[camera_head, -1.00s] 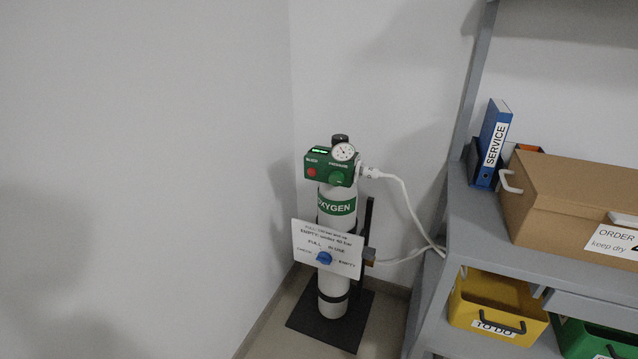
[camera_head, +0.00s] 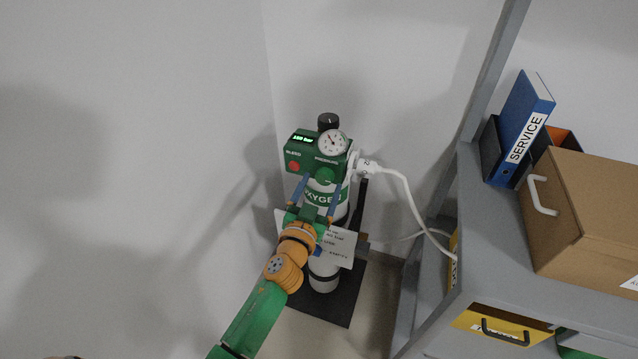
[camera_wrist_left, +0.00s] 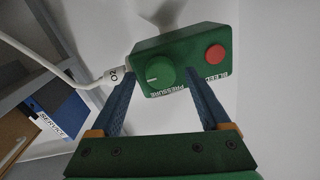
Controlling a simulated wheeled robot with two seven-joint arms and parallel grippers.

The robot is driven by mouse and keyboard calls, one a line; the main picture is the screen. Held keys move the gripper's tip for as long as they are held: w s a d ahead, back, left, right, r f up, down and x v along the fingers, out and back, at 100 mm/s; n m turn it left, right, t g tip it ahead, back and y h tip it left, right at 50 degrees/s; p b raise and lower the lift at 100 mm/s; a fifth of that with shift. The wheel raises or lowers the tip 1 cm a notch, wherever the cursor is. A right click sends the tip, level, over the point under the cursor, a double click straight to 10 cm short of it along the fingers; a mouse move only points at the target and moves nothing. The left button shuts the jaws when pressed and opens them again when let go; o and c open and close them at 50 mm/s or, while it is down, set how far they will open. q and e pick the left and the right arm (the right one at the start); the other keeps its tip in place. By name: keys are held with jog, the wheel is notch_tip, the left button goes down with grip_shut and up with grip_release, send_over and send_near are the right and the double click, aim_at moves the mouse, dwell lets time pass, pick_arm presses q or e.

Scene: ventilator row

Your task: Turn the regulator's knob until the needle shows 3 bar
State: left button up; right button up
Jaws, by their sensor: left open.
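The green regulator (camera_head: 304,158) sits on top of the white oxygen cylinder (camera_head: 322,273). Its round green knob (camera_head: 325,175), labelled PRESSURE, is on the front and shows whole in the left wrist view (camera_wrist_left: 153,76), with a pale mark on its face. The white dial gauge (camera_head: 333,143) is above the knob; its needle is too small to read surely. My left gripper (camera_head: 321,187) is open, its two blue fingers pointing at the regulator just below and in front of the knob. In the left wrist view the fingers (camera_wrist_left: 160,82) lie either side of the knob, with nothing between them held. My right gripper is not in view.
A red bleed button (camera_wrist_left: 215,54) is beside the knob. A black valve knob (camera_head: 328,121) is on top. A white hose (camera_head: 405,190) runs right to the grey shelf (camera_head: 490,245) with a blue binder (camera_head: 526,115) and cardboard box (camera_head: 570,200). Walls stand close behind and left.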

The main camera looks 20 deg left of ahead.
pick_arm(q)
jog(key=shift+w+f, duration=0.1)
jog(key=shift+w, duration=0.35)
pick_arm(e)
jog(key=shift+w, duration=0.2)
pick_arm(q)
jog(key=shift+s, duration=0.1)
grip_shut()
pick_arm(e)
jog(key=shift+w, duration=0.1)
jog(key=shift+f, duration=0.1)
pick_arm(q)
jog(key=m+b, duration=0.1)
jog(key=m, duration=0.2)
jog(key=shift+a+m, duration=0.1)
jog(key=shift+m, duration=0.3)
jog(key=m, duration=0.5)
jog(key=shift+a+b, duration=0.1)
jog(key=shift+b, duration=0.2)
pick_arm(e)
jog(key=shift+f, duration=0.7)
